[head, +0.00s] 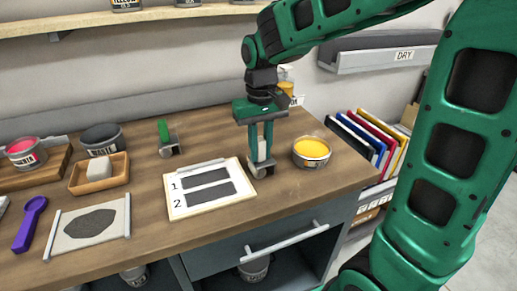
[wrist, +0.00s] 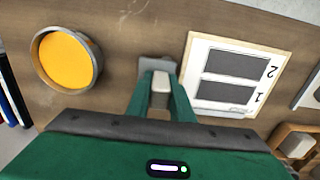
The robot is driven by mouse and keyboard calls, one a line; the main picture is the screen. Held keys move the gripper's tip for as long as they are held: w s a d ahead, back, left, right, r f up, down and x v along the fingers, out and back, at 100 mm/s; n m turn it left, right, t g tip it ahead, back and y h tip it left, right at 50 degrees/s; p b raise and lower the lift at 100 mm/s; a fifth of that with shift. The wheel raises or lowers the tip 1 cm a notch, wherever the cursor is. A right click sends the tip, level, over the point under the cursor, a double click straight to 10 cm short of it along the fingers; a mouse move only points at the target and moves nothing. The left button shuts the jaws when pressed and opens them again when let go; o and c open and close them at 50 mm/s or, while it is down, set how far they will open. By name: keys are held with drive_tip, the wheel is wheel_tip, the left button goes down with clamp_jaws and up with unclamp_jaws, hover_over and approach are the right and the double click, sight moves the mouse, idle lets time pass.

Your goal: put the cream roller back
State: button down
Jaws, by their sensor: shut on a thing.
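My gripper (head: 262,155) is shut on the cream roller, with its fingers pointing down at the worktop. The pale handle of the cream roller (wrist: 160,88) shows between the fingers in the wrist view. At the fingertips a small grey part (head: 262,169) shows low at the worktop, between the numbered board and the yellow tin; it also shows in the wrist view (wrist: 157,64). I cannot tell whether this part is the roller's own or a rest, nor whether it touches the wood. The fingers hide part of the roller.
The numbered board (head: 178,205) lies close left, the open yellow tin (head: 312,152) close right. A green-handled roller (head: 163,132) stands behind left. Farther left are a wooden box with a pale block (head: 88,189), a purple spoon (head: 28,228) and a stained sheet (head: 65,240).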

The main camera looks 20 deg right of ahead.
drive_tip(key=shift+f, duration=0.25)
drive_tip(key=shift+s+f, duration=0.2)
drive_tip(key=shift+f, duration=0.2)
drive_tip(key=c, duration=1.6)
unclamp_jaws()
drive_tip(key=shift+o, duration=0.2)
drive_tip(key=shift+w+r, duration=0.15)
drive_tip(key=shift+r, duration=0.15)
wheel_tip(320, 180, up, 13)
drive_tip(key=shift+f, duration=0.1)
drive_tip(key=s+d+f+m, duration=0.3)
drive_tip(key=s+d+f, duration=0.4)
drive_tip(key=s, duration=0.4)
drive_tip(key=s+d+f+m, duration=0.3)
drive_tip(key=s+d+f, duration=0.3)
drive_tip(key=s+d, duration=0.4)
drive_tip(key=shift+s+d+f, duration=0.15)
drive_tip(key=shift+s+f, duration=0.2)
drive_tip(key=shift+s, duration=0.75)
